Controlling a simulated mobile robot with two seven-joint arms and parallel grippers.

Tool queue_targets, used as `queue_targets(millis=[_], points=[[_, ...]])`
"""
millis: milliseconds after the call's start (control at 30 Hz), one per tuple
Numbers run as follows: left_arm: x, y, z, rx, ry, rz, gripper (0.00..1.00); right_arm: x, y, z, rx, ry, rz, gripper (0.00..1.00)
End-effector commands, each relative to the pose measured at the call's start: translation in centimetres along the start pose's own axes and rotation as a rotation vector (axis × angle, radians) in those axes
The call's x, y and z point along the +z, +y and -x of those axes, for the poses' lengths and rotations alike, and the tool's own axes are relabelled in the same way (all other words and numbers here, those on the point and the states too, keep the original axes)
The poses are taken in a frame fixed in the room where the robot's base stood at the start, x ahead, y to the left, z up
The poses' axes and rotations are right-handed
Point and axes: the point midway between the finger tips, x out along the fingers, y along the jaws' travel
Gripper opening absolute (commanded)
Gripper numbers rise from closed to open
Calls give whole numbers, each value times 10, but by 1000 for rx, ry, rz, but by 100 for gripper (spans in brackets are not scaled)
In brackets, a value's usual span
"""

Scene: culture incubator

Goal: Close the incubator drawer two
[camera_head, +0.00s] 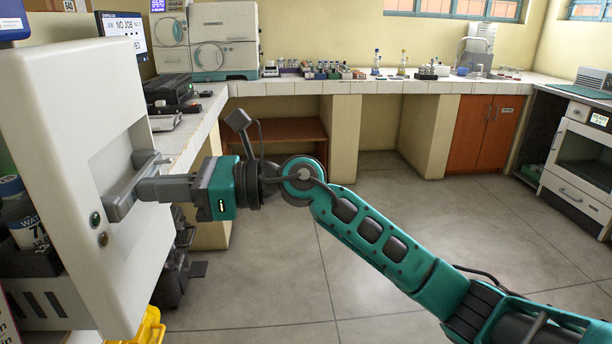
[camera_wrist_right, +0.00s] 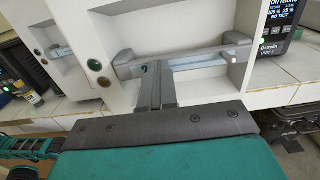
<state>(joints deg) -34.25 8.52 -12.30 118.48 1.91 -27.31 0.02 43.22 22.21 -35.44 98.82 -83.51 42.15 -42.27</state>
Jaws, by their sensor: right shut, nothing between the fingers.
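The white incubator drawer front (camera_head: 75,130) fills the left of the head view and the upper middle of the right wrist view (camera_wrist_right: 150,25). It stands forward of a neighbouring white front. Its grey bar handle (camera_head: 122,203) sits in a recess and crosses the wrist view (camera_wrist_right: 205,60). A green and a brown button (camera_wrist_right: 104,82) lie beside it. My right gripper (camera_head: 140,190) is shut and empty, its fingertips (camera_wrist_right: 158,68) together at the handle. I cannot tell if they touch it. My left gripper is not in view.
Another white front with a handle (camera_wrist_right: 62,52) is at left in the wrist view. A labelled bottle (camera_head: 25,228) shows left of the drawer front. A yellow object (camera_head: 150,326) lies below it. A tiled counter (camera_head: 400,86) runs along the back. The middle floor is clear.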

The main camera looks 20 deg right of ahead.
Motion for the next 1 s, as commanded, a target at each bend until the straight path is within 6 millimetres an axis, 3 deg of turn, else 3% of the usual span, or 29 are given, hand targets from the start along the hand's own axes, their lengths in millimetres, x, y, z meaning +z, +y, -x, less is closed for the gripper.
queue_targets(millis=[300,600,1000], points=[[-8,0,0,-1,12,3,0,1,1,-63,2,-1,0,0],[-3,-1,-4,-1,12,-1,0,-1,1,-115,2,0,0,0],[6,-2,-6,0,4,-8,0,-1,0,-155,0,0,-2,0]])
